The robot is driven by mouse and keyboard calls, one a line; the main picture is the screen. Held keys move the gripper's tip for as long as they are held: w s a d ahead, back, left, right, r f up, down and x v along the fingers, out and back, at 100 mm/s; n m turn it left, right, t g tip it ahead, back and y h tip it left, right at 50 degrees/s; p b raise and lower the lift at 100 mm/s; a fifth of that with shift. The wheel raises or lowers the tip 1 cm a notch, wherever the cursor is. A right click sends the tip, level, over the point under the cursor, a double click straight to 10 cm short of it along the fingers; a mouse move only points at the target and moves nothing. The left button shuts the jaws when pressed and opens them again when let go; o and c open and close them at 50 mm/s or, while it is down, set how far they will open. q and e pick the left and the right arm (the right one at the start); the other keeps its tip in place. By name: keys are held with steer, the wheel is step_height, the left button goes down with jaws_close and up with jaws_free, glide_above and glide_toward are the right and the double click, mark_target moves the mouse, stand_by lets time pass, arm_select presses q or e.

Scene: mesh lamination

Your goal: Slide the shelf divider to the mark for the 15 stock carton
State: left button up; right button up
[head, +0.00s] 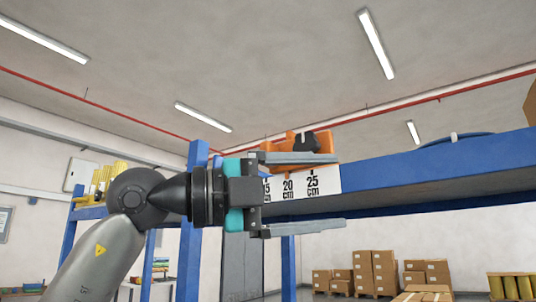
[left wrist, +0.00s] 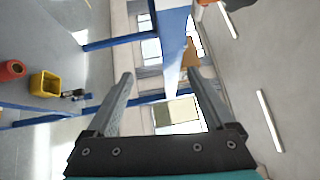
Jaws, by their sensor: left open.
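An orange piece with a black knob (head: 305,142), seemingly the divider, sits at the edge of the blue shelf (head: 420,167). Its lower part is hidden behind my upper finger. A white scale strip (head: 325,181) on the shelf front shows 20 cm and 25 cm; another mark to their left is partly covered by my gripper. My left gripper (head: 341,191) is open and empty, with one finger above the other in front of the strip. In the left wrist view the open fingers (left wrist: 160,75) have the blue shelf edge (left wrist: 172,45) between them in the picture. My right gripper is not in view.
A carton (head: 531,104) shows at the far right on the shelf, with a blue cable (head: 458,139) nearer. Yellow items (head: 106,178) stand on the shelf at left. Stacked cartons (head: 375,270) stand in the background. A blue post (head: 190,245) rises behind my arm.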

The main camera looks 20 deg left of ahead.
arm_select(q)
steer(key=s+a+r+n+t+y, duration=0.2)
steer(key=a+r+n+t+y, duration=0.25)
steer(key=a, duration=0.35)
steer(key=s+a+r+n+t+y, duration=0.2)
steer(key=a+r+n+t+y, duration=0.1)
steer(key=a+r+n+y, duration=0.3)
steer(key=shift+m, duration=0.65)
steer(key=p+x, duration=0.2)
steer(key=x, duration=0.3)
steer(key=p+x, duration=0.1)
steer(key=x, duration=0.4)
steer(key=a+p+x, duration=0.1)
steer(key=p+x, duration=0.1)
steer(key=x, duration=0.3)
steer(key=shift+w+f+p, duration=0.2)
steer(key=shift+f+p, duration=0.1)
steer(key=shift+f, duration=0.1)
steer(key=shift+c, duration=0.4)
jaws_close()
